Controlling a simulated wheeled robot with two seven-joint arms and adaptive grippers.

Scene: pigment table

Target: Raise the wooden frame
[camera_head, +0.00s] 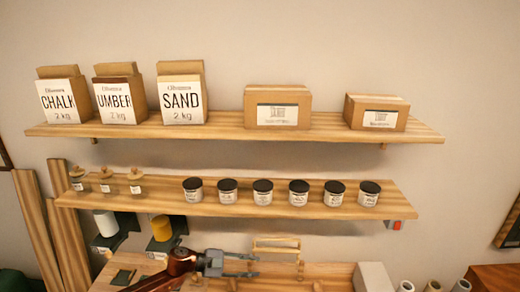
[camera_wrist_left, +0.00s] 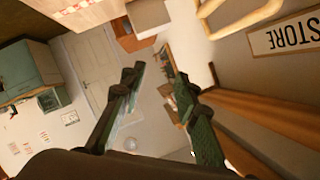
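A thin, light wooden frame (camera_head: 277,249) stands at the back of the worktable in the head view, below the lower shelf. A pale rounded wooden loop (camera_wrist_left: 243,22), which looks like part of it, shows at the top right of the left wrist view. My left gripper (camera_head: 257,267) is just in front of the frame and slightly left of it, pointing right. Its two fingers are apart with nothing between them, as the left wrist view (camera_wrist_left: 160,76) also shows. I cannot tell whether it touches the frame. My right gripper is not in view.
The lower shelf (camera_head: 160,203) with several dark-lidded jars hangs above the gripper. The upper shelf (camera_head: 225,127) holds paper bags and two cardboard boxes. A pale box (camera_head: 373,277) stands right of the frame. A white and a yellow roll (camera_head: 162,228) hang at the left.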

